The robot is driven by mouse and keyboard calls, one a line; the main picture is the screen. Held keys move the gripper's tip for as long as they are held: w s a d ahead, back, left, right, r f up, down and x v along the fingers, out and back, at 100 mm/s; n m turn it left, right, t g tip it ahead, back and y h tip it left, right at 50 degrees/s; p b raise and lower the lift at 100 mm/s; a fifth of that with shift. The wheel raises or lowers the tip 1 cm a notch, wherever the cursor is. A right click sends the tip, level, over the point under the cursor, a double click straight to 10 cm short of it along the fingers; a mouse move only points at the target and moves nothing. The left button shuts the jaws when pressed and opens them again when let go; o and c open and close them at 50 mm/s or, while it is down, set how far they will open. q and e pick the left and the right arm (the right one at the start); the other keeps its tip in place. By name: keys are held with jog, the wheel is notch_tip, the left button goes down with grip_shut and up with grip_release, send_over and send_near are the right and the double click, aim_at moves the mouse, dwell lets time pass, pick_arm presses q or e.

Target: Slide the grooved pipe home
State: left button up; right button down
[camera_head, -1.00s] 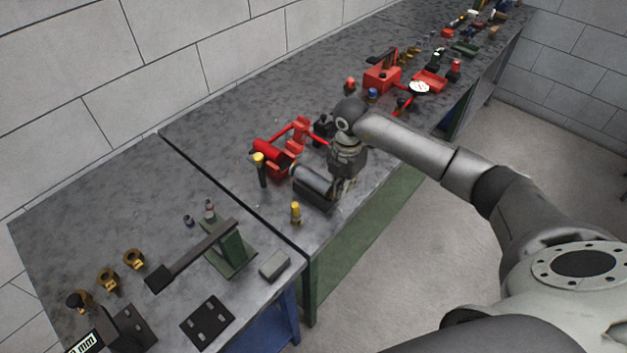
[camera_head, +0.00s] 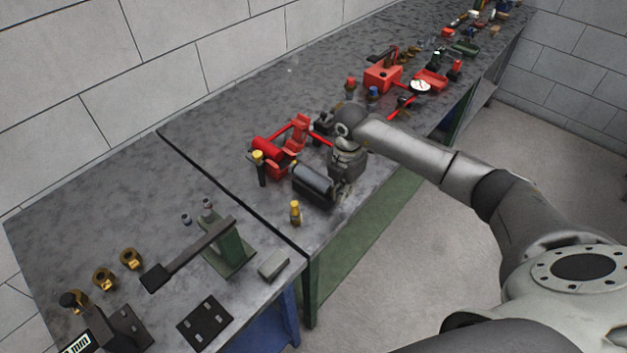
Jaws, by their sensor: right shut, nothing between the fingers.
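A dark grey cylinder (camera_head: 313,179), which looks like the grooved pipe, lies in a black cradle (camera_head: 314,199) near the front edge of the middle bench. A red cylinder (camera_head: 267,150) sits on a red stand just behind and left of it. My right gripper (camera_head: 343,188) is shut and empty, pointing down at the right end of the grey cylinder. I cannot tell whether it touches that end. The fingertips are small and dark, and the wrist hides part of the bench behind. My left gripper is not in view.
A yellow-topped bottle-like part (camera_head: 295,213) stands in front of the cradle, and a yellow-topped black post (camera_head: 259,168) stands left. A green stand with a dark lever (camera_head: 228,245) is on the nearer bench. Red tools (camera_head: 383,77) crowd the bench beyond my arm.

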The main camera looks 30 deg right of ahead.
aim_at(326, 182)
jog(key=shift+f, duration=0.5)
jog(key=shift+w+a+b, duration=0.35)
jog(key=shift+w+b, duration=0.3)
jog(key=shift+w, duration=0.1)
jog(key=shift+w+a+b, duration=0.3)
jog(key=shift+w+b, duration=0.3)
jog(key=shift+w, duration=0.1)
dwell(1.0)
jog(key=shift+w+a, duration=0.15)
jog(key=shift+w, duration=0.1)
jog(key=shift+w, duration=0.15)
dwell(0.6)
jog(key=shift+w+a+b, duration=0.2)
jog(key=shift+w+b, duration=0.1)
jog(key=shift+b, duration=0.15)
jog(key=shift+w+a+b, duration=0.3)
jog(key=shift+w+b, duration=0.25)
jog(key=shift+w, duration=0.2)
dwell(1.0)
jog(key=shift+s, duration=0.1)
dwell(0.3)
jog(key=shift+s+d+p, duration=0.25)
jog(key=shift+s+p, duration=0.05)
jog(key=shift+p, duration=0.25)
jog(key=shift+r+p, duration=2.6)
jog(key=shift+r, duration=0.95)
